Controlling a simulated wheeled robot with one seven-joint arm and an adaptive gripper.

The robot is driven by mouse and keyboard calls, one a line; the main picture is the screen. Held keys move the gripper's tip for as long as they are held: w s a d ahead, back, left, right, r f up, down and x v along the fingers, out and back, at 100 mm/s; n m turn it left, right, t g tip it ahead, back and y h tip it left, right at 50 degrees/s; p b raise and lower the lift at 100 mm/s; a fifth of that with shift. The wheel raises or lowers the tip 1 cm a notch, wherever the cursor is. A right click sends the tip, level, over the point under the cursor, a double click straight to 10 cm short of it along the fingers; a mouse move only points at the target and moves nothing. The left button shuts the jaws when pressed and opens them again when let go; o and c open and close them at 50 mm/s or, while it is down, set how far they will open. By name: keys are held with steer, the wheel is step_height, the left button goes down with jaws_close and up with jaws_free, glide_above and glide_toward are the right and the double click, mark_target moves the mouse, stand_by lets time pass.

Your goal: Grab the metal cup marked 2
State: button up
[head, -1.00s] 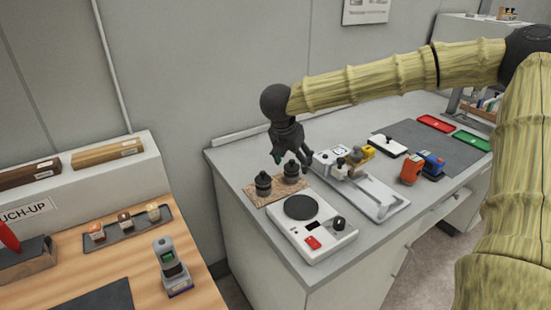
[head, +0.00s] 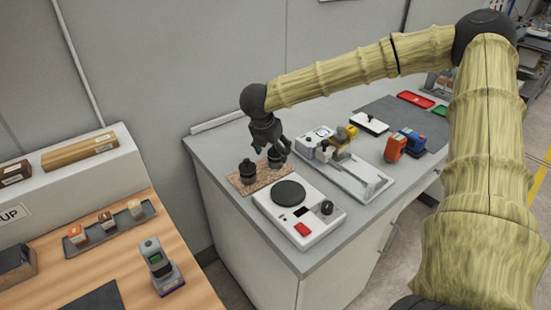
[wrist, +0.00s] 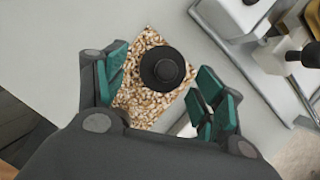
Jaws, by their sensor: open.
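Two dark metal cups with knobbed lids stand on a speckled cork mat (head: 262,181) at the bench's near left corner. The left cup (head: 247,173) stands clear of my gripper. The right cup (head: 276,157) is directly under and partly behind my gripper (head: 272,147). No number is readable on either. In the wrist view my gripper (wrist: 160,95) is open, its green-padded fingers spread on both sides of one round black lid (wrist: 162,68), with gaps at both sides. The other cup is not visible there.
A white scale (head: 299,211) with a round black plate sits in front of the mat. A coating device (head: 345,172) stands just to the right. Orange (head: 395,148) and blue (head: 412,142) items lie further right. A wall is close behind.

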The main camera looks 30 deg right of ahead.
mark_target(275, 153)
steer(key=shift+p+x, duration=0.55)
steer(key=shift+x, duration=1.65)
steer(key=shift+s, duration=0.15)
steer(key=c, duration=1.2)
